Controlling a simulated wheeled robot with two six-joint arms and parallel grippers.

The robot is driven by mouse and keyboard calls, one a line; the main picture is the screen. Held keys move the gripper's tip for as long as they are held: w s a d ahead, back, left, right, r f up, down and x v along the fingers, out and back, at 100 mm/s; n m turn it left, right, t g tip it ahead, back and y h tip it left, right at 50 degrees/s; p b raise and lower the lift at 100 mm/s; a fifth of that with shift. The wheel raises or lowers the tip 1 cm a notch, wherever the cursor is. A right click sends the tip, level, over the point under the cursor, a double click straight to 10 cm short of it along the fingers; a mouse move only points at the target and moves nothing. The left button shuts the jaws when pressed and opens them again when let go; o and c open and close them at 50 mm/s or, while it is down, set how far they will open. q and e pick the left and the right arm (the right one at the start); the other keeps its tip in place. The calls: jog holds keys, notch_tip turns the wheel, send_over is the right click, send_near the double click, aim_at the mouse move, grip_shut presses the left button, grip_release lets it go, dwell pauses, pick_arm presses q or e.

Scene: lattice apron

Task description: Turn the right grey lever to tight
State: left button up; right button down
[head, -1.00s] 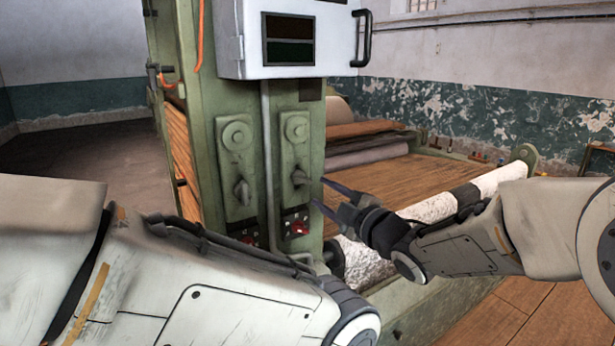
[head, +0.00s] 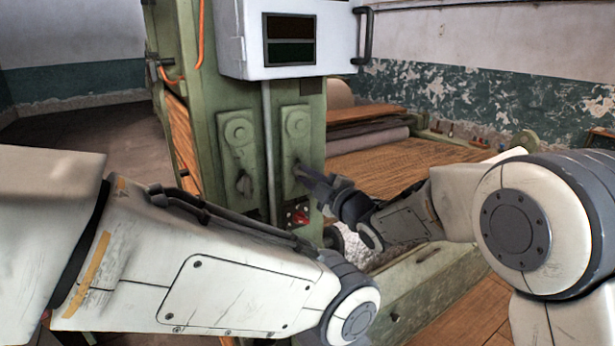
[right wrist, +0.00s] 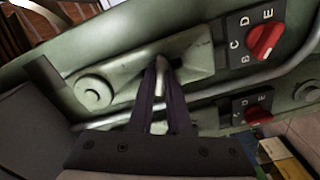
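The right grey lever sits on the right green plate (head: 295,128), below its round boss. In the head view my right gripper (head: 302,171) covers most of it. In the right wrist view the lever (right wrist: 160,78) shows as a pale grey bar between the two dark fingers of my right gripper (right wrist: 161,85), which are close together on it. A matching left grey lever (head: 243,184) on the plate beside it is free. No tight mark can be made out. My left gripper is out of view; only its arm shows.
Red dials, one at the foot of the panel (head: 300,216), sit below the levers; in the right wrist view one red dial (right wrist: 265,40) has letters around it. A grey conduit (head: 270,150) runs between the plates. A white box (head: 290,62) overhangs above.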

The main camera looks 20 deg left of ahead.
jog(key=shift+f, duration=0.1)
jog(key=shift+m+b, duration=0.95)
jog(key=shift+m, duration=0.15)
jog(key=m+b, duration=0.1)
jog(key=m, duration=0.2)
jog(key=shift+m, duration=0.3)
jog(key=m, duration=0.3)
jog(key=shift+m, duration=2.1)
jog(key=c, duration=0.9)
grip_release()
jog(key=shift+o, duration=0.2)
